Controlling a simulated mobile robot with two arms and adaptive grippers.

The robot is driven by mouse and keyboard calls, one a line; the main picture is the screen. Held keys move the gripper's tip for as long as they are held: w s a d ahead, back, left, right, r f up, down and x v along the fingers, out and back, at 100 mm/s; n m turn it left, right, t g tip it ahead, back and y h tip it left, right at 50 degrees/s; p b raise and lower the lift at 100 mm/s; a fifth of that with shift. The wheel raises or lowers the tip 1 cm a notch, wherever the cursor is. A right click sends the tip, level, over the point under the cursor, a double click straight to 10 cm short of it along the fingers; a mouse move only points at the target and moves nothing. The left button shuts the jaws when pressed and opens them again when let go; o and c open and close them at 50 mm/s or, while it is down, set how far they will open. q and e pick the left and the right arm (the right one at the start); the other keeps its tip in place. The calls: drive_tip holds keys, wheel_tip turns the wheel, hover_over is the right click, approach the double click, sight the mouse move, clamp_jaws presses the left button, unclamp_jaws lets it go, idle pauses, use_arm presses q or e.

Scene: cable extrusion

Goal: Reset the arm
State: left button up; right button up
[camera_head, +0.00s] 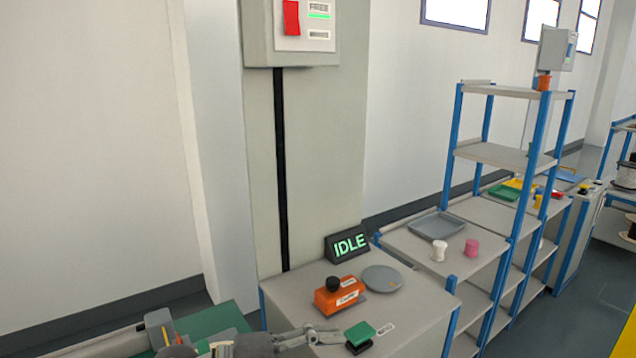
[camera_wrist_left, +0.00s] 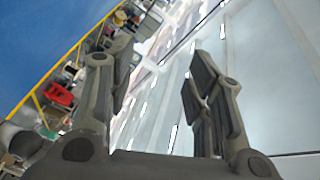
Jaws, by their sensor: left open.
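My left gripper (camera_head: 318,336) shows at the bottom of the head view, above the front of the grey work table (camera_head: 420,310). It is just left of a green-topped black block (camera_head: 359,336); whether they touch cannot be told. In the left wrist view the two fingers of the gripper (camera_wrist_left: 158,68) stand apart with nothing between them. That view looks out over the room, with light strips on a pale surface. My right gripper is not in view.
An orange box with a black knob (camera_head: 340,295), a grey disc (camera_head: 381,278) and a lit IDLE sign (camera_head: 347,243) stand on the table. Behind rises a grey column (camera_head: 325,150). At right, a blue-framed shelf (camera_head: 500,155) stands near a grey tray (camera_head: 436,224) and spools (camera_head: 439,251).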

use_arm(q)
drive_tip(key=w+a+r+n+t+y, duration=0.35)
drive_tip(key=a+r+n+t, duration=0.35)
drive_tip(key=n+t, duration=0.75)
drive_tip(key=s+a+f+n+g+y, duration=0.2)
drive_tip(key=a+f+n+y, duration=0.9)
drive_tip(key=a+f+y, duration=0.35)
drive_tip(key=s+f+n+g+h, duration=0.1)
drive_tip(key=s+f+g, duration=0.5)
drive_tip(key=s+f, duration=0.4)
drive_tip(key=s+f+g, duration=0.6)
drive_tip(key=s+f, duration=0.1)
drive_tip(key=s, duration=0.6)
wheel_tip(320, 180, down, 28)
drive_tip(key=s+r+g, duration=0.1)
drive_tip(key=s+g, duration=0.1)
drive_tip(key=s+a+f+g+b, duration=0.1)
drive_tip(key=s+a+f, duration=0.2)
drive_tip(key=s+f, duration=1.3)
drive_tip(key=shift+s+a+f, duration=0.15)
drive_tip(key=shift+s+f, duration=0.25)
drive_tip(key=shift+f, duration=0.15)
